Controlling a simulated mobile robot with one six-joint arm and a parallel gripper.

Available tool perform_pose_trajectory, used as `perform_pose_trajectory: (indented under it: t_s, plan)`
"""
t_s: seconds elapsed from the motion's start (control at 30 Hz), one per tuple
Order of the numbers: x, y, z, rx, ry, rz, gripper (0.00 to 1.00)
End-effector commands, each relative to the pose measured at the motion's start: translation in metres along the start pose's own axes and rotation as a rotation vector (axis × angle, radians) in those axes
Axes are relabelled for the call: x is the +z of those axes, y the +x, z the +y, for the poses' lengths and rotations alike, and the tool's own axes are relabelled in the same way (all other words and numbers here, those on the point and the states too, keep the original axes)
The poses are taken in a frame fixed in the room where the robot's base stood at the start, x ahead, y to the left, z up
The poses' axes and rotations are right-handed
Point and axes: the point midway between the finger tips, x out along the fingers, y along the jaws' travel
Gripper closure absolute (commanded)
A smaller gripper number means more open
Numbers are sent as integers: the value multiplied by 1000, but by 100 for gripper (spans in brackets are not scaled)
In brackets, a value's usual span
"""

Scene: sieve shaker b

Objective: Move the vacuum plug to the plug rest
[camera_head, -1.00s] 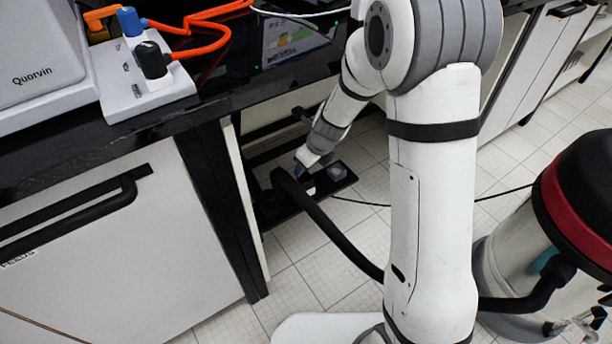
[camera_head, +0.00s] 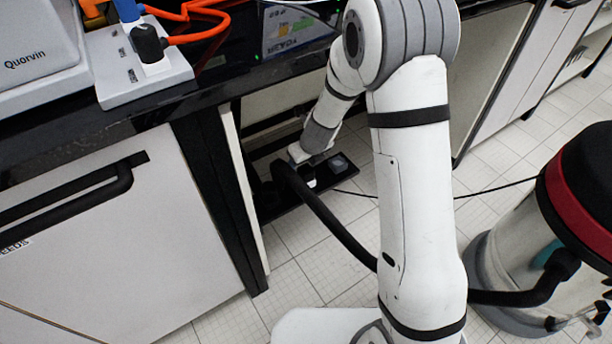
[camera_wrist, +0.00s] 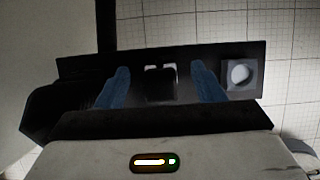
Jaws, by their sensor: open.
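A dark block with light patches, probably the vacuum plug (camera_wrist: 160,88), sits on a long black board at floor level under the bench. In the wrist view it lies between the two blue fingers of my gripper (camera_wrist: 161,84), with gaps on both sides. The gripper is open, and I cannot tell its height above the block. In the head view my gripper (camera_head: 306,155) is over the board and its fingertips are hidden.
A thick black hose (camera_head: 335,225) arches from the board's left end to the red-and-black vacuum (camera_head: 585,205) at right. A thin black cord crosses the tiled floor. The bench leg (camera_head: 225,195) and white cabinet (camera_head: 110,245) stand close on the left.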

Motion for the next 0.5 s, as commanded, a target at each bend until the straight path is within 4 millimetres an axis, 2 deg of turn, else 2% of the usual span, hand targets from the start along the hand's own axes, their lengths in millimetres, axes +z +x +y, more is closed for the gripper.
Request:
perform_pose_trajectory:
  t_s: [0.27, 0.5]
  plan:
    - [-1, 5, 0, 0, 0, 0, 38]
    - [-7, 34, 1, 0, 1, 0, 38]
